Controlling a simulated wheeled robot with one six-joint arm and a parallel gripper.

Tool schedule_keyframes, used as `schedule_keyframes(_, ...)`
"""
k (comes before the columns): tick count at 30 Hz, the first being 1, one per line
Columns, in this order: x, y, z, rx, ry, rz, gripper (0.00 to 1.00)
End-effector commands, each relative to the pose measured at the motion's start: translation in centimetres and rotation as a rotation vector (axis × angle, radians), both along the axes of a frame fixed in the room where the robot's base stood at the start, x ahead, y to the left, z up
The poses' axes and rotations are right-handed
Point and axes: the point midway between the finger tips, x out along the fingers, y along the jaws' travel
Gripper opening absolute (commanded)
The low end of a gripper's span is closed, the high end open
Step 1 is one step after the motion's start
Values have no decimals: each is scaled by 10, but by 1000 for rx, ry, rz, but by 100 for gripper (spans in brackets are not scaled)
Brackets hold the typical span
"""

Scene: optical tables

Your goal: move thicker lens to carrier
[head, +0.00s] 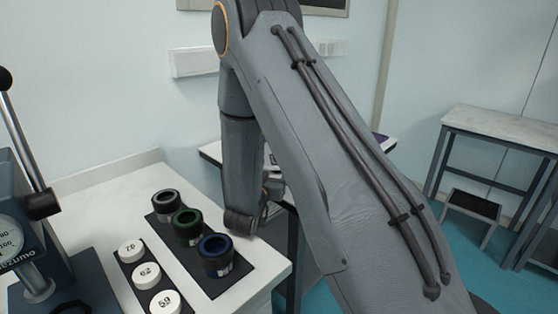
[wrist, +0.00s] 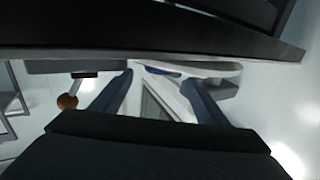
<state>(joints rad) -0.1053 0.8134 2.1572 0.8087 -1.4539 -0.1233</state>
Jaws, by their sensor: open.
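I cannot make out a lens or a carrier for certain in either view. My gripper (wrist: 157,82) shows in the wrist view as two dark blue-grey fingers, spread apart with nothing between them. In the head view my arm crosses the middle and hides much of the table behind it (head: 211,152). Small pale and dark items on that table show only in part beside my arm. A purple item (head: 382,137) lies at its right end. In the wrist view a pale rounded surface and a dark blue patch (wrist: 158,70) lie beyond the fingers, too unclear to name.
A white-topped table (head: 95,185) at left holds black, green and blue ringed cylinders (head: 188,227) on a dark mat. Numbered white discs (head: 146,275) sit beside them. A blue gauge device (head: 30,235) stands at far left. A bench (head: 500,128) and stool (head: 470,208) stand right.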

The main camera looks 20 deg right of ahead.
Motion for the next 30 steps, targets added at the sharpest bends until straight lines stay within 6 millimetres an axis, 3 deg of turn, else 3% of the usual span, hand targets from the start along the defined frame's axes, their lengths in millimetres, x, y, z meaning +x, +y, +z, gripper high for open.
schedule_keyframes(15,44,-38,2,1,0,-3,68)
schedule_keyframes(22,46,-38,3,1,2,0,68)
schedule_keyframes(30,46,-37,3,1,2,1,24)
